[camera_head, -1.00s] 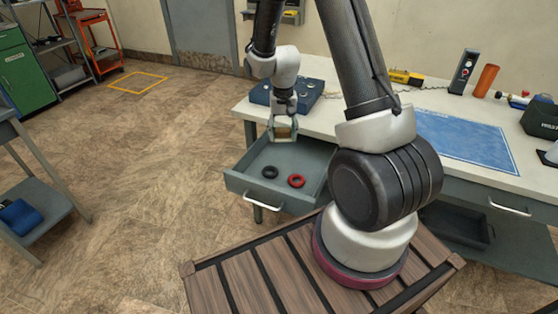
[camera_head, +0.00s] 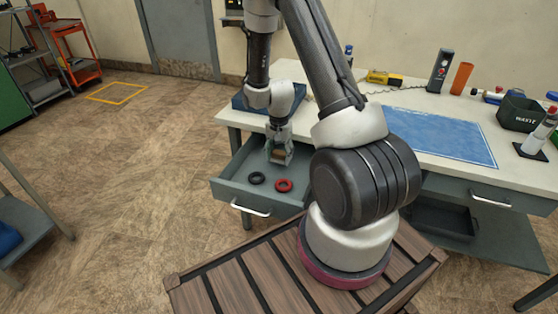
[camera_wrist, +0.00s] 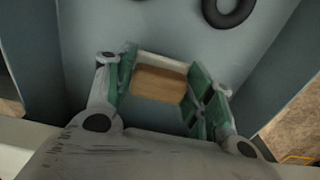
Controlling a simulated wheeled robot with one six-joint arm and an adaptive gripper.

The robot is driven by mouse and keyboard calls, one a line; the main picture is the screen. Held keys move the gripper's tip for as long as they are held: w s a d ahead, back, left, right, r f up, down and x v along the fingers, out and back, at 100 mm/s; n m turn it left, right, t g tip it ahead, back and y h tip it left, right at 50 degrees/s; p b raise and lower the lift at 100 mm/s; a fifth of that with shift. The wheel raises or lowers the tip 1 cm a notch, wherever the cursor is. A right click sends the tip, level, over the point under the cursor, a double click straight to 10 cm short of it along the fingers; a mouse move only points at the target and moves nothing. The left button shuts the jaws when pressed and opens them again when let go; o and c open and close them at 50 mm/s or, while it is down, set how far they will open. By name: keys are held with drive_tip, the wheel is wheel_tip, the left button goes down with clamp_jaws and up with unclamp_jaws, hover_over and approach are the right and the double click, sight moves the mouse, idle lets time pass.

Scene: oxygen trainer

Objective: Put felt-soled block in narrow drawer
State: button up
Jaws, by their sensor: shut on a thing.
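The block (camera_wrist: 160,84) is wooden and tan in the wrist view, between the green pads of my gripper. A pale strip shows along its far edge; I cannot make out the felt sole. In the head view my gripper (camera_head: 279,155) points down inside the open drawer (camera_head: 226,193) at the left end of the bench, towards its back. The block (camera_head: 278,156) shows small and brown between the fingers. Whether it touches the drawer floor I cannot tell.
A black ring (camera_head: 257,178) and a red ring (camera_head: 284,185) lie on the drawer floor in front of my gripper. The bench top (camera_head: 370,105) is above and behind the drawer. A blue mat (camera_head: 440,135) lies on the bench. Another drawer (camera_head: 483,192) at the right is shut.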

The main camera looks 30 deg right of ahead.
sight(279, 153)
drive_tip(key=shift+f, duration=1.3)
drive_tip(key=shift+f, duration=0.1)
drive_tip(key=o, duration=1)
wheel_tip(279, 153, up, 12)
drive_tip(key=shift+f, duration=0.1)
wheel_tip(279, 153, up, 12)
drive_tip(key=s+a+n+t, duration=0.1)
drive_tip(key=s+a+n, duration=0.1)
drive_tip(key=s, duration=0.1)
drive_tip(key=s+a+r+n+t, duration=0.3)
drive_tip(key=s+r+n, duration=0.5)
drive_tip(key=s+r, duration=0.8)
drive_tip(key=s, duration=0.5)
drive_tip(key=shift+r, duration=0.35)
